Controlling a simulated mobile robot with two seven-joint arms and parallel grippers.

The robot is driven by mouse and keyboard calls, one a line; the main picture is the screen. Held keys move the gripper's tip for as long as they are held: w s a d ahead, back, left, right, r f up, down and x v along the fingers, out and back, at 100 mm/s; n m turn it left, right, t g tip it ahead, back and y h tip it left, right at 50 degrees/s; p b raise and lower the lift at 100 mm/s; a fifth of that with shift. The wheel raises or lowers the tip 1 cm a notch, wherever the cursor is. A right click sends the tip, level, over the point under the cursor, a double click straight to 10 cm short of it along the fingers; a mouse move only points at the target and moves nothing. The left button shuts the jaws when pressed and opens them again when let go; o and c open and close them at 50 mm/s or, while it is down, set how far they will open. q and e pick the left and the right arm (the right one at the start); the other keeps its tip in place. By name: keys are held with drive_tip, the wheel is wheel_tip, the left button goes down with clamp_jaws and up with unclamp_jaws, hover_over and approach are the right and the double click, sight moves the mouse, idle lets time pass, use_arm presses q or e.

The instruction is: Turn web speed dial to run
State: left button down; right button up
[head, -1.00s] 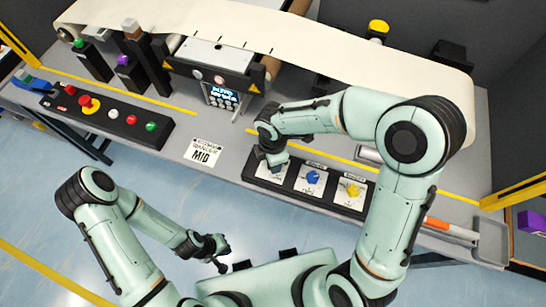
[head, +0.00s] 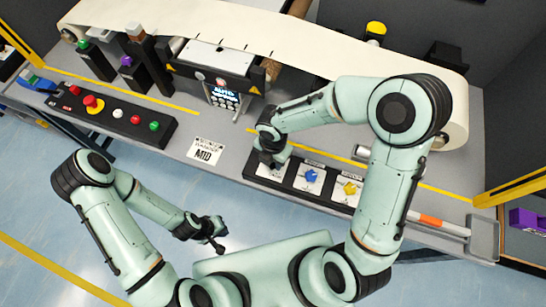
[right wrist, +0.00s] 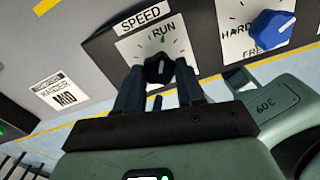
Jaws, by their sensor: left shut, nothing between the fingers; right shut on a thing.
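The speed dial is a black knob (right wrist: 158,70) on a white plate marked SPEED and RUN (right wrist: 160,40) in the right wrist view. My right gripper (right wrist: 160,88) is shut on this knob, with one finger on each side of it. In the head view my right gripper (head: 271,160) is over the leftmost dial of the black panel and hides most of it. A green mark shows near the word RUN; the knob's exact pointing direction is hard to tell. My left gripper (head: 218,243) is shut and empty, in front of the table.
A blue dial (head: 311,177) and a yellow dial (head: 349,188) sit right of the speed dial. A button box (head: 105,113) is at the table's left. A MID card (head: 205,151) lies between. The white web (head: 240,22) runs along the back.

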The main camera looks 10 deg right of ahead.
drive_tip(key=shift+w, duration=0.1)
idle(0.3)
drive_tip(key=o, duration=1)
drive_tip(key=shift+o, duration=0.2)
wheel_tip(320, 180, up, 14)
drive_tip(key=shift+f, duration=0.25)
